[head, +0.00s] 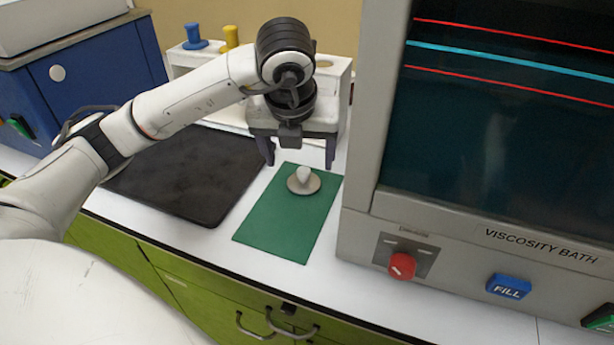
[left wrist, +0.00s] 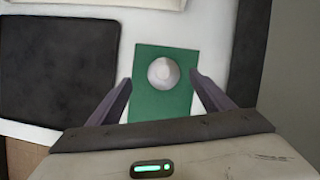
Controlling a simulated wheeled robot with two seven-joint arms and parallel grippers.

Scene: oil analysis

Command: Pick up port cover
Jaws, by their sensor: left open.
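The port cover (head: 303,181) is a small grey disc with a pale knob on top. It sits on the green mat (head: 280,228) on the white counter. In the left wrist view the port cover (left wrist: 163,73) lies on the upper part of the green mat (left wrist: 150,105), between the lines of my two fingers. My left gripper (head: 300,158) is open and empty, held above the counter near the port cover, its fingers pointing down. It also shows in the left wrist view (left wrist: 160,85). My right gripper is not in view.
A black tray-like mat (head: 185,180) lies left of the green mat. The viscosity bath (head: 440,225), with a red knob (head: 402,266) and a blue FILL button (head: 509,287), stands close on the right. A white rack (head: 335,85) with blue and yellow pieces stands behind.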

